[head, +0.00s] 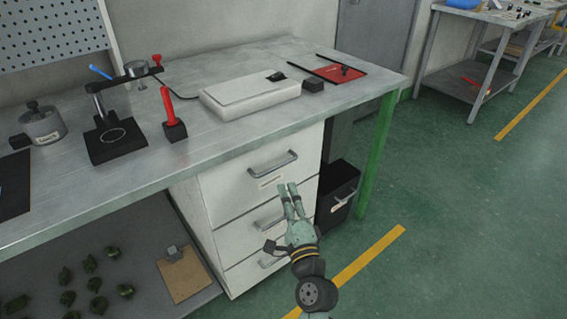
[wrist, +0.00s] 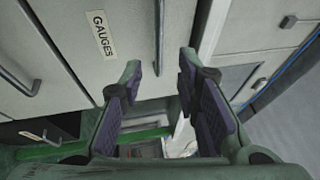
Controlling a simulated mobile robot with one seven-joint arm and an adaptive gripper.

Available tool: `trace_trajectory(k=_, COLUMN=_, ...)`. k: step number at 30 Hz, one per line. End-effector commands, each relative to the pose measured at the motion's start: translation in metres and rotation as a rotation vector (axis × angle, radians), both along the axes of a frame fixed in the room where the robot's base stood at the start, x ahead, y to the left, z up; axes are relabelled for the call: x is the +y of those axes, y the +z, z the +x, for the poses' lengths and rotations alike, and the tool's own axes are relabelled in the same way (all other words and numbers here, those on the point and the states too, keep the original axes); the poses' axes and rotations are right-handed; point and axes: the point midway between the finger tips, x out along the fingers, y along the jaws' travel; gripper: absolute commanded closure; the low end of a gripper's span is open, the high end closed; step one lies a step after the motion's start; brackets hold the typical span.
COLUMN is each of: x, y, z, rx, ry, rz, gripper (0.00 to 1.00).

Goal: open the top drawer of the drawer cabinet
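The white drawer cabinet (head: 190,208) stands under the workbench, with three drawers one above the other. The top drawer (head: 228,190) looks shut, its front flush with the others. Its grey bar handle (head: 272,163) also shows in the wrist view (wrist: 160,35), beside a label (wrist: 102,40) reading GAUGES. My gripper (head: 287,187) is open and empty in front of the cabinet, its fingertips just below the handle in the head view. In the wrist view, the handle lies ahead between the two spread fingers (wrist: 160,68); I see no contact.
A green bench leg (head: 377,155) and a black bin-like box (head: 337,195) stand right of the cabinet. The workbench top (head: 215,138) overhangs above, carrying a white case (head: 250,96) and a red-handled tool (head: 172,112). The floor at the right is clear.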

Motion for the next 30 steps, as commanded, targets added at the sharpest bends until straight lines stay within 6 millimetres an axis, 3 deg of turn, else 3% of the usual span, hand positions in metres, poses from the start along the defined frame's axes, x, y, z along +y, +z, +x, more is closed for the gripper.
trace_trajectory(k=5, x=0.002, y=0.004, z=0.016, rx=0.004, ry=0.0, rz=0.008, gripper=0.7)
trace_trajectory(k=18, x=0.019, y=0.017, z=0.09, rx=0.003, ry=-0.001, rz=0.005, gripper=0.7)
trace_trajectory(k=30, x=0.022, y=0.017, z=0.102, rx=0.004, ry=-0.002, rz=0.004, gripper=0.7)
